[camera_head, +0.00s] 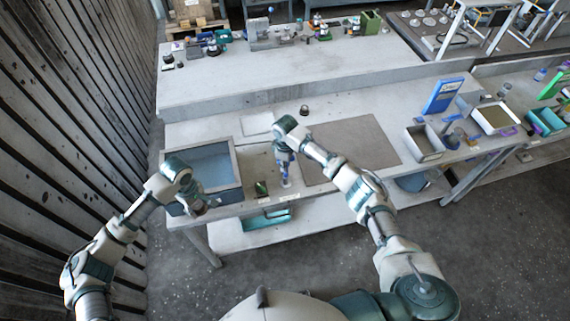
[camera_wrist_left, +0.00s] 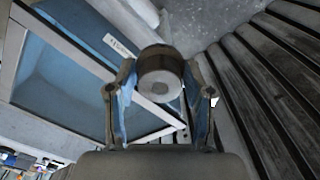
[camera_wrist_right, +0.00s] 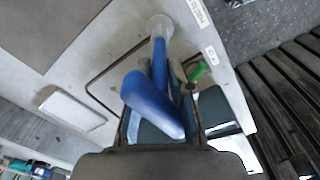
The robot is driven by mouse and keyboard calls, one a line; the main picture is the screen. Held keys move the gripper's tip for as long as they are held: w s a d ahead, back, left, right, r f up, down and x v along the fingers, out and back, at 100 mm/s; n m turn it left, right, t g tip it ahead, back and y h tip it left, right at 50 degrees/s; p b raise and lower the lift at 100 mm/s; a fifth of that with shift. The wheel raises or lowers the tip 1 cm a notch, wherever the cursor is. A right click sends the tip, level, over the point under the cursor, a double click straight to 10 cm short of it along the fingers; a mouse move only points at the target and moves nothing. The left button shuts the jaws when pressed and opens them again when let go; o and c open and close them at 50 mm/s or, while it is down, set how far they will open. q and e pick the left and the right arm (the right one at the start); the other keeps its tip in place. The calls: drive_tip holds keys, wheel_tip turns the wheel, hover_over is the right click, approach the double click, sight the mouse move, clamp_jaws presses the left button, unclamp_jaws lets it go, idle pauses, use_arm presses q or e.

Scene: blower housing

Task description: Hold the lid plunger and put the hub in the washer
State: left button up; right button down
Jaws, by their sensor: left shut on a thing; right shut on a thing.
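The hub, a grey metal cylinder (camera_wrist_left: 161,72), sits between the fingers of my left gripper (camera_wrist_left: 161,95), which is shut on it. My left gripper (camera_head: 208,205) is at the front left corner of the washer, a grey-framed box (camera_head: 237,165) with a blue inside or cover; I cannot tell which. The washer's blue panel (camera_wrist_left: 50,75) fills the left of the left wrist view. My right gripper (camera_wrist_right: 160,112) is shut on the lid plunger, a blue handle (camera_wrist_right: 150,102) with a pale round foot (camera_wrist_right: 159,25). In the head view the plunger (camera_head: 285,170) stands right of the washer.
A small green item (camera_head: 261,188) lies between washer and plunger. A brown mat (camera_head: 350,150) lies to the right, with a grey tray (camera_head: 424,143) beyond. A small dark part (camera_head: 304,111) sits behind. A slatted wall (camera_head: 75,110) bounds the left side.

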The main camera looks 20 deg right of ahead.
use_arm(q)
drive_tip(key=shift+w, duration=0.1)
use_arm(e)
drive_tip(key=shift+w+d+f, duration=0.1)
drive_tip(key=shift+f, duration=2.6)
use_arm(q)
drive_tip(key=w+a, duration=0.1)
drive_tip(key=w, duration=0.3)
drive_tip(key=w+a+f, duration=0.1)
drive_tip(key=w+a, duration=0.1)
drive_tip(key=w, duration=0.2)
drive_tip(key=w+a+f, duration=0.1)
drive_tip(key=w, duration=0.2)
drive_tip(key=shift+w+a+f, duration=0.15)
drive_tip(key=shift+w+a, duration=0.25)
drive_tip(key=f, duration=0.6)
drive_tip(key=shift+w+a, duration=0.35)
use_arm(e)
drive_tip(key=shift+r, duration=0.1)
use_arm(q)
drive_tip(key=shift+f, duration=2.3)
drive_tip(key=o, duration=1.2)
drive_tip(key=shift+f, duration=0.1)
drive_tip(key=shift+o, duration=0.2)
